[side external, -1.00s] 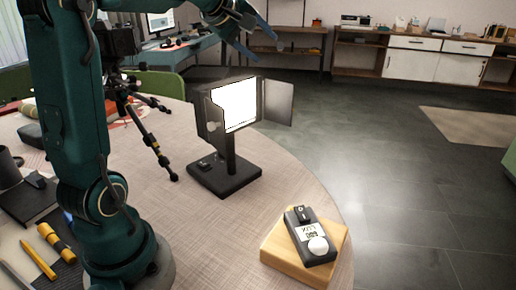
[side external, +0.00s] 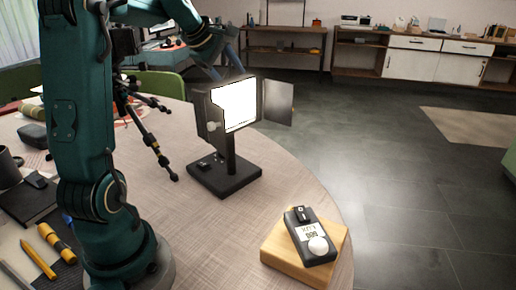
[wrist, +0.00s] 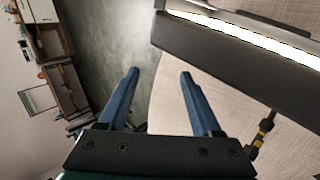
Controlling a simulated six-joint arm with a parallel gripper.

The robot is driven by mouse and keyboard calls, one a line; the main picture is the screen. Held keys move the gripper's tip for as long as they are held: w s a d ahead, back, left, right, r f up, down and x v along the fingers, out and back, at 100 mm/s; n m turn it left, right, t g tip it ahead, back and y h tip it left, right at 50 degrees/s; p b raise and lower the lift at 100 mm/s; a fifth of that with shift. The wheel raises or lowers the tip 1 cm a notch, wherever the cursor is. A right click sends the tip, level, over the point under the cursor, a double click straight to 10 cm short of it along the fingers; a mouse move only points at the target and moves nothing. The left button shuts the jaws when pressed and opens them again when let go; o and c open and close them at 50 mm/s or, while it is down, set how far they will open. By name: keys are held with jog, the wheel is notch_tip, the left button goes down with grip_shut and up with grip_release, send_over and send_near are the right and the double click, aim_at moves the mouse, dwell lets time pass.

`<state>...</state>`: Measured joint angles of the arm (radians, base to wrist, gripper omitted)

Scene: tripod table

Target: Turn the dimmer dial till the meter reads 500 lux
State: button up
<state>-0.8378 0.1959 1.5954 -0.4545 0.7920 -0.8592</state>
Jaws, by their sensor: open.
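The lamp (side external: 205,110) stands on a black base with its bright panel lit. A pale round knob (side external: 211,126), which looks like the dimmer dial, is on the housing's left side. The light meter (side external: 312,232) lies on a wooden block; its display appears upside down and its digits are too small to read surely. My gripper (side external: 222,68) is above and behind the lamp's top, partly hidden by it. In the wrist view my gripper (wrist: 159,72) is open with nothing between its blue fingers; the lamp's dark housing (wrist: 220,50) is at upper right. The knob does not show there.
A black tripod (side external: 155,145) stands behind and left of the lamp. The lamp's flap (side external: 278,102) sticks out to the right. The wooden block (side external: 285,262) is near the round table's (side external: 220,235) right edge. Pens and a notebook (side external: 28,203) lie at left.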

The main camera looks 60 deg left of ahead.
jog(key=s+f+n+g+h, duration=0.1)
jog(key=s+f+n, duration=0.1)
jog(key=f+n, duration=0.1)
jog(key=s+a+f+n+g+h, duration=0.1)
jog(key=s+f+n, duration=0.1)
jog(key=f, duration=0.4)
jog(key=s+a+f+n+g+h, duration=0.1)
jog(key=s+f+n, duration=0.1)
jog(key=f+n, duration=0.2)
jog(key=shift+f+n+h, duration=0.4)
jog(key=shift+f, duration=0.35)
jog(key=x, duration=0.4)
jog(key=shift+s, duration=0.1)
jog(key=shift+w+d+f, duration=0.1)
jog(key=shift+w+f, duration=0.15)
jog(key=shift+f, duration=0.25)
grip_shut()
